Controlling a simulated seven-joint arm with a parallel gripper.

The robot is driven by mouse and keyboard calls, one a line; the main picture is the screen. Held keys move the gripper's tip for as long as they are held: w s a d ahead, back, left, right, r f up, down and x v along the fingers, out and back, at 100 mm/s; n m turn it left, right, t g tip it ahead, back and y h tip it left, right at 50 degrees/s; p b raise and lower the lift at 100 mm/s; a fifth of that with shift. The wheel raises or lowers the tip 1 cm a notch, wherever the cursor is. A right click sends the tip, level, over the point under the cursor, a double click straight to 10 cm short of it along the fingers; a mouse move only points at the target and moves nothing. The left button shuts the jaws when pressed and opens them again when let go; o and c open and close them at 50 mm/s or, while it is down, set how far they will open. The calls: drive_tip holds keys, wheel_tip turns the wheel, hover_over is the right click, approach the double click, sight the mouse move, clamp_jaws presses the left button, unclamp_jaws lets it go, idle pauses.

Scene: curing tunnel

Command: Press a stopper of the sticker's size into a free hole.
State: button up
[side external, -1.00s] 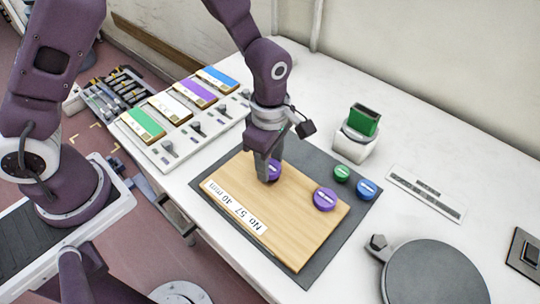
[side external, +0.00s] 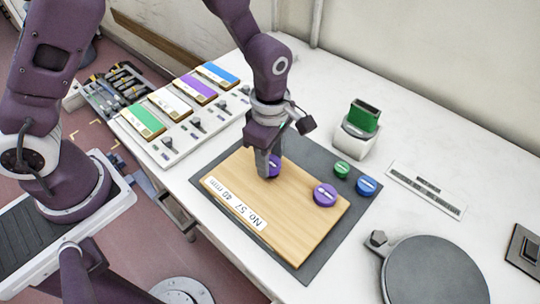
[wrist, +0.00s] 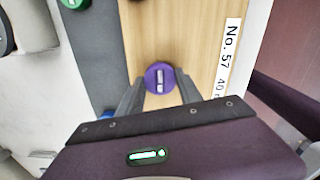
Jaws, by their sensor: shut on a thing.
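The wooden board (side external: 285,230) lies on a dark mat, with a white sticker (side external: 235,202) reading "No. 57 40 mm" along its near-left edge. My gripper (side external: 268,172) points down over the far part of the board. It is shut on a purple stopper (wrist: 160,78), which sits between the fingertips at the board. I cannot tell how deep it sits. Another purple stopper (side external: 325,194) is on the board, near its right edge. A green stopper (side external: 342,168) and a blue stopper (side external: 367,186) are beside the board. No open hole shows.
A white block holding a green piece (side external: 364,118) stands behind the mat. A rack with green, white, purple and blue cards (side external: 185,108) is at the left. A round grey plate (side external: 435,275) is at the front right. In the wrist view a blue thing (wrist: 109,115) is partly hidden.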

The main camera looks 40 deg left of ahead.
drive_tip(key=shift+f, duration=0.75)
idle(0.6)
drive_tip(key=o, duration=1.9)
drive_tip(key=shift+c, duration=0.2)
drive_tip(key=shift+r, duration=3.5)
